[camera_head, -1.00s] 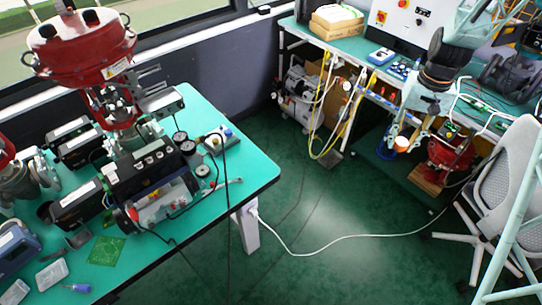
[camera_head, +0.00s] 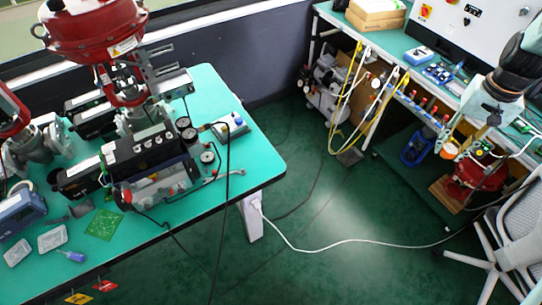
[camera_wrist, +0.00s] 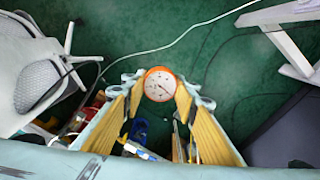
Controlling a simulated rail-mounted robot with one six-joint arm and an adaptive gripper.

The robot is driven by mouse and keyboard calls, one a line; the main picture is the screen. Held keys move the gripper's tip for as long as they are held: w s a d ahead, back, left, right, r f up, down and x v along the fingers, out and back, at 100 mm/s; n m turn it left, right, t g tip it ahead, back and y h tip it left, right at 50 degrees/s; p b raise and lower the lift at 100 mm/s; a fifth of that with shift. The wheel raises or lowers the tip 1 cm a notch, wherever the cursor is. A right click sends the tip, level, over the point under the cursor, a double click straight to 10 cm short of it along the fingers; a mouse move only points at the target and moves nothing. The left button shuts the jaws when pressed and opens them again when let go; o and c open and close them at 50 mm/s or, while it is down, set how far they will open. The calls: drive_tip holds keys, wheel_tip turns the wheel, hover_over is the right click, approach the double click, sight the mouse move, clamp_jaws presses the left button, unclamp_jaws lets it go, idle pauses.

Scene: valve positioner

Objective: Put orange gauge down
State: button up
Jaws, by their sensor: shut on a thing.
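The orange gauge (camera_wrist: 159,84) has an orange rim and a white dial with a dark needle, facing the wrist camera. My gripper (camera_wrist: 158,97) is shut on it, with the gauge between the tips of its yellow-padded fingers. In the head view the orange gauge (camera_head: 448,150) shows small at the right, below my gripper (camera_head: 460,138). It is held in the air in front of the back bench. The contact points on its sides are hard to make out.
The left green table (camera_head: 240,165) carries a red valve actuator (camera_head: 95,35), positioners and small gauges. The back bench (camera_head: 405,45) holds a control panel and tools. A red valve (camera_head: 478,175) stands below it. A grey chair (camera_head: 515,240) is at the right. Open floor lies between.

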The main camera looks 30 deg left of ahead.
drive_tip(key=shift+a, duration=0.1)
drive_tip(key=s+a+f+n, duration=0.1)
drive_tip(key=s+a+n, duration=0.3)
drive_tip(key=a, duration=0.7)
drive_tip(key=s+a+f+n, duration=0.2)
drive_tip(key=s+a+n, duration=0.25)
drive_tip(key=a, duration=0.65)
drive_tip(key=s+a+f+n, duration=0.1)
drive_tip(key=s+a+n, duration=0.3)
drive_tip(key=a, duration=0.7)
drive_tip(key=s+a+f+n, duration=0.1)
drive_tip(key=s+a+n, duration=0.4)
drive_tip(key=s+a, duration=0.2)
drive_tip(key=s+a+f+n, duration=0.1)
drive_tip(key=s+a+n, duration=0.4)
drive_tip(key=s+a, duration=0.3)
drive_tip(key=s+a+f+n+b, duration=0.1)
drive_tip(key=s+a+f+n, duration=0.1)
drive_tip(key=s+a+n, duration=0.3)
drive_tip(key=shift+s+a+n, duration=0.1)
drive_tip(key=shift+s+a, duration=0.4)
drive_tip(key=shift+s, duration=0.65)
drive_tip(key=shift+s+a+n, duration=0.1)
drive_tip(key=shift+s+a, duration=0.4)
drive_tip(key=shift+s, duration=0.65)
drive_tip(key=shift+s+a+n, duration=0.1)
drive_tip(key=shift+s+a, duration=0.4)
drive_tip(key=shift+s, duration=0.65)
drive_tip(key=shift+w, duration=0.2)
